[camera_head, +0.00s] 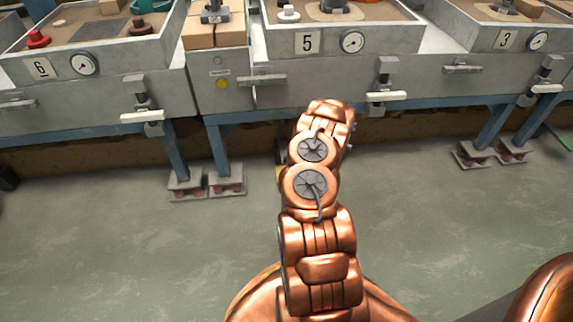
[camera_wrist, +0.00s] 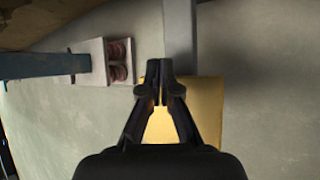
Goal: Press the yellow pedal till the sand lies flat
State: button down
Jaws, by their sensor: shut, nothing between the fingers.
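The yellow pedal (camera_wrist: 209,105) is a flat plate in the wrist view, joined to a grey bar (camera_wrist: 180,35) at its far edge. My gripper (camera_wrist: 160,70) is shut and empty, its tips in front of the pedal's far edge near that bar. I cannot tell whether the tips touch the pedal. In the head view my arm hides the gripper and most of the pedal; a small yellow patch (camera_head: 279,172) shows beside the arm. Sand (camera_head: 375,14) lies in the box marked 5, cut off by the top of the picture.
Levers (camera_head: 143,116) stick out in front. Blue legs with feet (camera_head: 226,186) stand on the floor. The grey floor (camera_head: 120,260) in front is clear.

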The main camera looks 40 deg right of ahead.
jog(key=shift+r, duration=0.2)
notch_tip(320, 180, up, 5)
jog(key=p, duration=0.2)
jog(key=shift+w+p, duration=0.15)
jog(key=shift+p, duration=0.25)
dwell(2.0)
